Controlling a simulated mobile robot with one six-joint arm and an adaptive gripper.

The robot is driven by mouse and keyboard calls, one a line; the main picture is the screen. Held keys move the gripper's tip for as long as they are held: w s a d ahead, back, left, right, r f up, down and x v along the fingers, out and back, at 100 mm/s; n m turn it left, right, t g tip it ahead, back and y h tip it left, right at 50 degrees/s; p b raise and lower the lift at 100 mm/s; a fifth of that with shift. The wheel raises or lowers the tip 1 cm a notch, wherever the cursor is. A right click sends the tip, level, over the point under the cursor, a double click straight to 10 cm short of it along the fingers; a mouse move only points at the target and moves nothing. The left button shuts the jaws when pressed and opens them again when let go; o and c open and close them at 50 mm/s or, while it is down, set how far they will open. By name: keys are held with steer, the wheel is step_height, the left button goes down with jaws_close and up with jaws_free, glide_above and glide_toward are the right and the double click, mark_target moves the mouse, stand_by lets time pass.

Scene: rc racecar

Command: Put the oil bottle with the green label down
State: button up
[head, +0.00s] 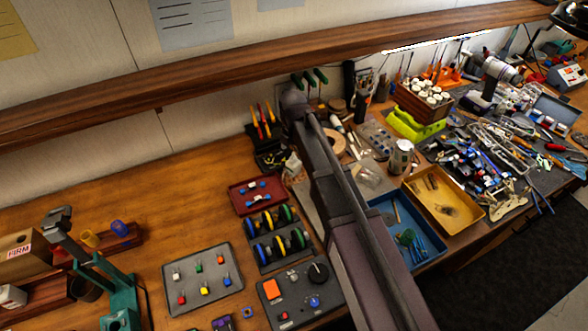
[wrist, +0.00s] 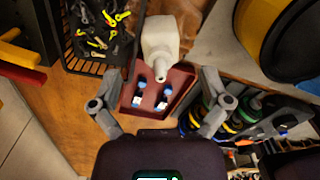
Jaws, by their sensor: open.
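A pale bottle with a narrow nozzle (wrist: 160,40) shows in the wrist view, top centre, beyond my fingertips. No green label shows on it from this angle, so I cannot tell if it is the oil bottle named. It overlaps the far edge of a dark red tray (wrist: 178,100) in the picture. My gripper (wrist: 160,102) is open, with one finger on each side of the picture and nothing between the fingertips. In the head view my arm crosses the middle of the bench and hides the gripper and most of the area around the bottle.
The red tray (head: 238,201) holds small blue-and-white parts. A black basket (wrist: 78,62) stands left of the bottle. Coloured wheels (head: 262,222) and a grey control box (head: 302,306) lie near my arm. Bare wood (head: 150,225) lies left of the red tray.

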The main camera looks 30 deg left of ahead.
mark_target(293, 161)
steer(key=shift+s+f+b, duration=0.1)
steer(key=shift+f+b, duration=2.15)
steer(key=shift+f, duration=0.15)
jaws_close()
steer(key=shift+r, duration=0.2)
step_height(293, 161, up, 10)
steer(key=p, duration=1)
steer(key=shift+f, duration=0.2)
